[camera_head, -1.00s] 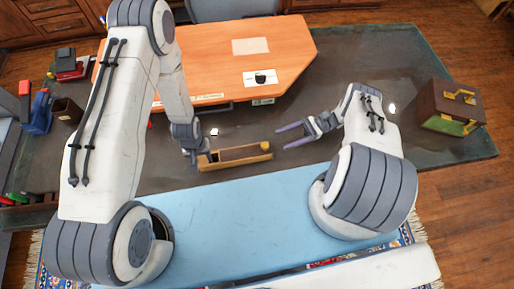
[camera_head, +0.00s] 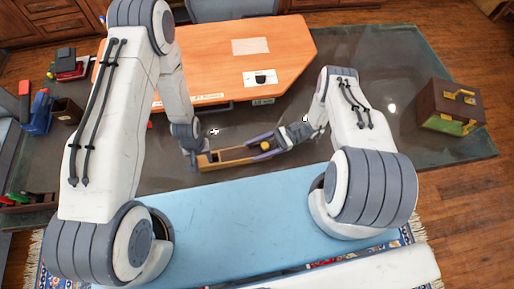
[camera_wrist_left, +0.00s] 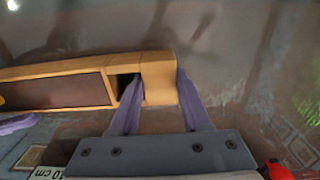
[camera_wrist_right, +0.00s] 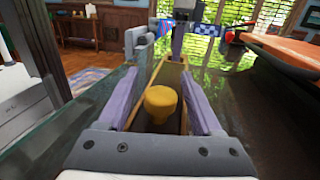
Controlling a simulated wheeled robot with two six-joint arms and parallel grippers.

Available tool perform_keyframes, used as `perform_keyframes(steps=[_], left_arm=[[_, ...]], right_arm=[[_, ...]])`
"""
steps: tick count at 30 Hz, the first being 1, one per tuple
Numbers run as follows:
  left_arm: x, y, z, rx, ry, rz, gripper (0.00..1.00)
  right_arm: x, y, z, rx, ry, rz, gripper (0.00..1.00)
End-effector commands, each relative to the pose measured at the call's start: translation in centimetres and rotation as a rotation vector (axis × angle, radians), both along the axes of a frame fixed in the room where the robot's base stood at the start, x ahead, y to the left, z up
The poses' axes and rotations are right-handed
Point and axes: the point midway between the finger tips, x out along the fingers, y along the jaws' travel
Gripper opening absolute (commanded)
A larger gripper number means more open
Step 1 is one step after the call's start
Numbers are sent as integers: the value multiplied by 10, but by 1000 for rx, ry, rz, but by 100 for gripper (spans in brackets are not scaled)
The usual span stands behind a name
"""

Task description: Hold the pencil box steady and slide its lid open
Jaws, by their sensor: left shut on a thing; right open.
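The pencil box (camera_head: 228,163) is a long, narrow wooden box lying on the dark table in front of the orange desk surface. My left gripper (camera_head: 193,159) is shut on its left end; the left wrist view shows the fingers on both sides of the light end block (camera_wrist_left: 158,85). A brown panel, seemingly the lid (camera_wrist_left: 65,92), fills much of the box, with a dark gap beside the end block. A yellow knob (camera_wrist_right: 160,103) stands at the right end. My right gripper (camera_head: 256,149) is open, its purple fingers either side of the knob, apparently not touching it.
A brown and green case (camera_head: 450,108) stands on the table at the right. A dark brown cup (camera_head: 67,110) and a blue and red item (camera_head: 38,112) stand at the left. The table between the box and the case is clear.

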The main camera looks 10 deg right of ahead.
Motion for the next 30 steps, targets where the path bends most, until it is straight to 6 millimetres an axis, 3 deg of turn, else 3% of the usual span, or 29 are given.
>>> perform_keyframes(steps=[3,8,9,30], left_arm=[[0,0,0,0,0,0,0],[0,0,0,0,0,0,0],[0,0,0,0,0,0,0],[0,0,0,0,0,0,0]], right_arm=[[0,0,0,0,0,0,67],[0,0,0,0,0,0,6],[0,0,0,0,0,0,0],[0,0,0,0,0,0,0]])
